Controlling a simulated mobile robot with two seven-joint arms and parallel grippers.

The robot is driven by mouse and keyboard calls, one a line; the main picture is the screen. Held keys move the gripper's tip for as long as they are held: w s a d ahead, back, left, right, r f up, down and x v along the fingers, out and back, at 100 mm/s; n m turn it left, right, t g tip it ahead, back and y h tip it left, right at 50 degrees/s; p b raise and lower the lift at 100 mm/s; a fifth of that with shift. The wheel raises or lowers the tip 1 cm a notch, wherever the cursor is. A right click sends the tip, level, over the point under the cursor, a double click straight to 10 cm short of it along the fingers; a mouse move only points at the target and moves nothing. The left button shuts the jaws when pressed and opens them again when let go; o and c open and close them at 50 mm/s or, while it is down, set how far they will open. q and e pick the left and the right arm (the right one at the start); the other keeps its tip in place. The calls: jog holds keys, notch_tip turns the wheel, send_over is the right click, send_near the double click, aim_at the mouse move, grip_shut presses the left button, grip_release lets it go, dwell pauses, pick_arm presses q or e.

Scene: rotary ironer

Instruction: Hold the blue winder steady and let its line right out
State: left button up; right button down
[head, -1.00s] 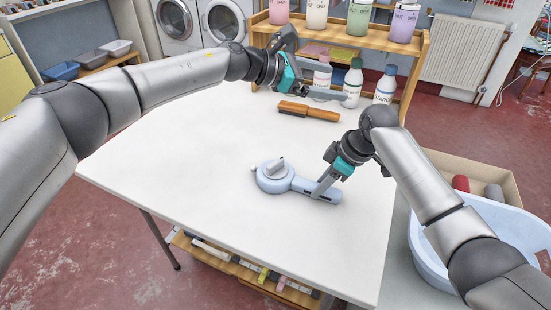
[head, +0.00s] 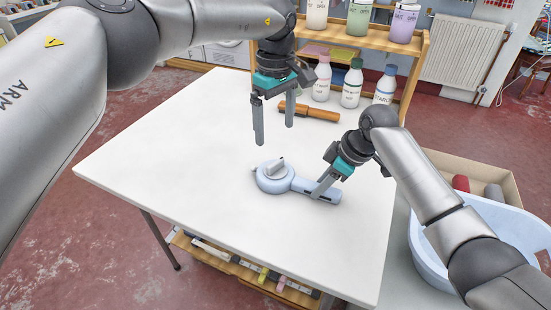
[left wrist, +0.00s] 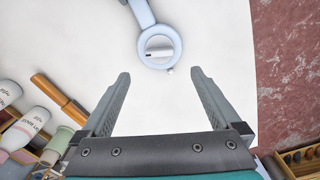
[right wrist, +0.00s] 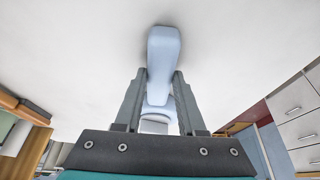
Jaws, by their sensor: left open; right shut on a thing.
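The blue winder (head: 271,183) lies on the white table, its round drum with a grey-white crank to the left and its handle to the right. My right gripper (head: 321,190) is shut on the winder's handle; the right wrist view shows the handle (right wrist: 163,60) between its fingers. My left gripper (head: 274,134) is open and empty, fingers pointing down, above the table just behind the drum. In the left wrist view the drum (left wrist: 173,53) is ahead of the open fingers, with a small pale tab (left wrist: 168,71) on its rim. No let-out line is visible.
A brush with an orange-brown handle (head: 318,113) lies behind the grippers. Several capped bottles (head: 351,85) stand at the table's back edge before a wooden shelf (head: 420,62). A pale blue tub (head: 425,262) is at the right. The table's left and front are clear.

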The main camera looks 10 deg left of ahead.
aim_at(275, 162)
pick_arm(q)
notch_tip(275, 162, down, 10)
jog(key=shift+f, duration=0.1)
dwell(0.4)
jog(key=c, duration=1.4)
